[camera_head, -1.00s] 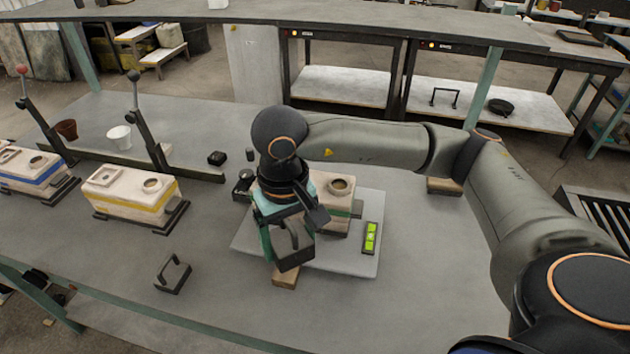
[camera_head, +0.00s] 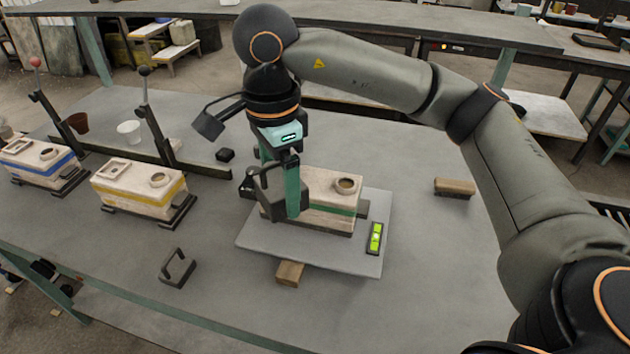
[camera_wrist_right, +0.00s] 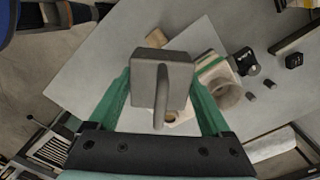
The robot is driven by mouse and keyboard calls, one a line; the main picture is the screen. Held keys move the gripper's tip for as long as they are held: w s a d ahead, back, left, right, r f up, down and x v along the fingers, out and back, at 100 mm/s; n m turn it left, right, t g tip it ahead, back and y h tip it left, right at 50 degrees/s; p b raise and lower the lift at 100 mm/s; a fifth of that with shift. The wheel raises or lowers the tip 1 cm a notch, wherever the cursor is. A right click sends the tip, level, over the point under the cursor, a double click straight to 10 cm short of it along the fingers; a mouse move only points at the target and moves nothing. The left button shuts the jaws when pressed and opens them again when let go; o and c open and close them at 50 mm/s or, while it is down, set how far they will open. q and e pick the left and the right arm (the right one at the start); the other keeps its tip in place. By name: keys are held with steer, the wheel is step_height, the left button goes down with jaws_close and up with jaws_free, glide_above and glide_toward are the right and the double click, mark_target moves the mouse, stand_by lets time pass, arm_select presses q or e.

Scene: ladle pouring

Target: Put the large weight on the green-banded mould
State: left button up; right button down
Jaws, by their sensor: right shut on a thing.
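My right gripper (camera_head: 278,195) is shut on the large weight (camera_head: 270,205), a dark grey block with a loop handle. The weight also shows between the green fingers in the right wrist view (camera_wrist_right: 150,88). It hangs at the left part of the green-banded mould (camera_head: 328,213) and hides that part; I cannot tell whether it touches. The mould is a pale block with a green stripe and a round cup on top. It also shows beyond the weight in the right wrist view (camera_wrist_right: 208,72). My left gripper is not in view.
The mould stands on a grey plate (camera_head: 340,258) with a green spirit level (camera_head: 375,238) and a wooden block (camera_head: 289,273) at its front edge. Another handled weight (camera_head: 178,268) lies front left. Yellow-banded (camera_head: 140,193) and blue-banded (camera_head: 42,165) moulds stand at left.

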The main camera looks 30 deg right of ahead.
steer(key=r+m, duration=0.2)
steer(key=m, duration=0.1)
steer(key=r+m, duration=0.2)
steer(key=shift+w+a+r+m, duration=0.1)
steer(key=shift+a+r+m, duration=0.1)
steer(key=shift+m, duration=0.2)
steer(key=m, duration=0.1)
steer(key=r+m, duration=0.1)
steer(key=shift+a+r+m, duration=0.1)
steer(key=shift+r+m, duration=0.2)
steer(key=shift+m, duration=0.1)
steer(key=shift+r, duration=0.1)
steer(key=shift+m, duration=0.3)
glide_toward(315, 181)
steer(key=s+a+r, duration=0.3)
steer(key=a, duration=0.1)
steer(key=d+f, duration=0.1)
steer(key=w+f, duration=0.1)
steer(key=w+d+f, duration=0.1)
steer(key=shift+d+f+p, duration=0.3)
steer(key=shift+w+d+f, duration=0.2)
steer(key=shift+d+f, duration=0.1)
steer(key=shift+f, duration=0.15)
steer(key=shift+w+d+f, duration=0.2)
steer(key=shift+d+f, duration=0.1)
steer(key=shift+f, duration=0.15)
step_height(315, 181, down, 3)
steer(key=shift+w+d+r+p, duration=0.1)
steer(key=shift+p, duration=0.3)
steer(key=shift+f, duration=0.25)
